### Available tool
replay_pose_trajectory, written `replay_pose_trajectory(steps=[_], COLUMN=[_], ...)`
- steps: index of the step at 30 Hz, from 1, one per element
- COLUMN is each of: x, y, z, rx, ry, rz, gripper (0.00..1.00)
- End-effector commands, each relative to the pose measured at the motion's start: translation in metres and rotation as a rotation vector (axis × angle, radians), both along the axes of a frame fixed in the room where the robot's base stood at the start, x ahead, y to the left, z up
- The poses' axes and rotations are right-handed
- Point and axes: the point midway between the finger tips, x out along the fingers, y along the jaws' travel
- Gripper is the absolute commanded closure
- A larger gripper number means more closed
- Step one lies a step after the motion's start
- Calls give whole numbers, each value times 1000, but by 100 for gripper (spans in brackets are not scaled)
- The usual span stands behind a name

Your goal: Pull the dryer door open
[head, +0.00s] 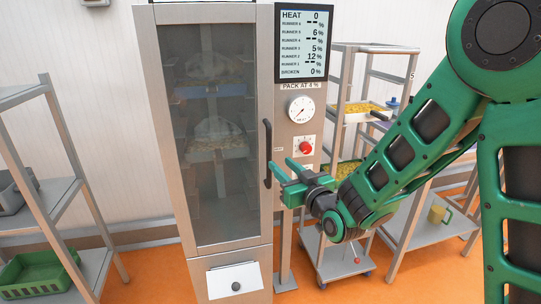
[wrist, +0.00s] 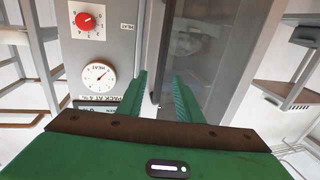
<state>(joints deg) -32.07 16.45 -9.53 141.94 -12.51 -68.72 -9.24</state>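The dryer (head: 208,232) is a tall grey cabinet with a dark glass door (head: 215,130). The door looks shut. Its handle (head: 267,153) is a dark vertical bar along the door's right edge. My gripper (head: 281,168) is green, in front of the lower half of the handle, with its fingers pointing left toward it. In the wrist view the two fingers (wrist: 160,92) stand apart with a clear gap. A dark upright strip shows beyond that gap, likely the handle; I cannot tell whether it is between the fingers. Nothing is visibly gripped.
Right of the door is a panel with a heat display (head: 304,43), a dial (head: 301,109) and a red knob (head: 306,147). A shelf rack (head: 40,195) with a green crate (head: 38,273) stands left. A trolley (head: 337,262) and racks stand right. Orange floor shows in front.

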Motion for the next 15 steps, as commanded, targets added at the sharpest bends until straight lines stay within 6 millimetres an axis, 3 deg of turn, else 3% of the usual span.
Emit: replay_pose_trajectory(steps=[15], x=[73], y=[38], z=[0], rx=[-1], ry=[2], rz=[-3], gripper=[68])
